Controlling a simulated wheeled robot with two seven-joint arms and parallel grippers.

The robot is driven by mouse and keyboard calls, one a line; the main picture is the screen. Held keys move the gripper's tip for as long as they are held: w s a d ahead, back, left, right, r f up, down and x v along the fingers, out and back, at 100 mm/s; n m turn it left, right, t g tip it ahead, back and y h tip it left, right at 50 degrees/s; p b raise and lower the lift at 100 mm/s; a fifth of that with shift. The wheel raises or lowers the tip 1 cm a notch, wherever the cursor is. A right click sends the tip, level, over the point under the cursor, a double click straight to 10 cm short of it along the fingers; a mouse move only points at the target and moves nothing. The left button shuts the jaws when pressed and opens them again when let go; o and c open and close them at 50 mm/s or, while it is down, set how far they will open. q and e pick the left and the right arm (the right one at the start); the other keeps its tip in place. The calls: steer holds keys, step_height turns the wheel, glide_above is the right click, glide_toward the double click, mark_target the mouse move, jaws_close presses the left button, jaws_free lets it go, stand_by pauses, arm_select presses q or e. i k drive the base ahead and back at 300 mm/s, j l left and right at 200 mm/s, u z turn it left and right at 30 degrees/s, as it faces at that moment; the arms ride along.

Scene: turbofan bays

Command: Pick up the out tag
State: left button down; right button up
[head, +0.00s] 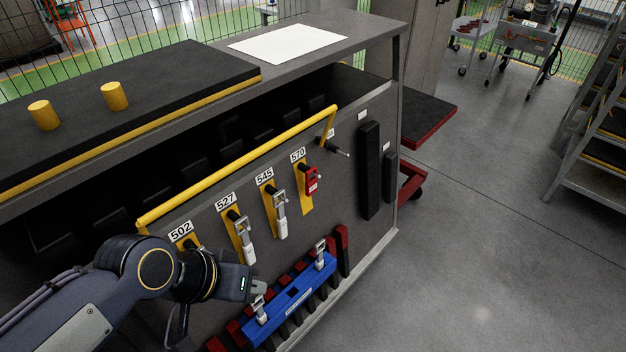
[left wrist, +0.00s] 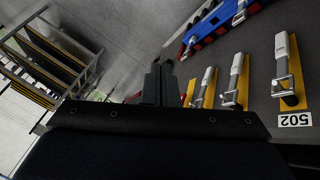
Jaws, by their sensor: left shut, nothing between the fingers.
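A red tag (head: 312,180) with a small white label hangs at the yellow plate marked 570, at the right end of a row on the cabinet front. Its lettering is too small to read, so I cannot confirm it is the out tag. A sliver of red (left wrist: 190,92) shows beside the fingers in the left wrist view. My left gripper (head: 259,288) is below and left of the red tag, apart from it, near the blue holder. Its fingers (left wrist: 158,84) are closed together and empty. My right gripper is in neither view.
Metal latches with light handles hang at plates 545 (head: 279,212) and 527 (head: 243,238); plate 502 (head: 184,238) is partly behind my left arm. A yellow rail (head: 240,168) runs above. A blue holder (head: 290,301) sits low on the front. Open floor (head: 480,250) lies right.

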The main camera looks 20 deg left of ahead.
mark_target(311, 184)
steer(key=i+l+u, duration=0.15)
steer(key=u, duration=0.25)
steer(key=i+l+u, duration=0.1)
steer(key=u, duration=0.3)
steer(key=i+l+u, duration=0.1)
steer(key=l, duration=0.3)
steer(key=i+l, duration=0.2)
steer(key=l, duration=0.2)
steer(key=i+l+u, duration=0.15)
steer(key=l, duration=0.65)
steer(key=i+l+u, duration=0.15)
steer(key=l, duration=0.3)
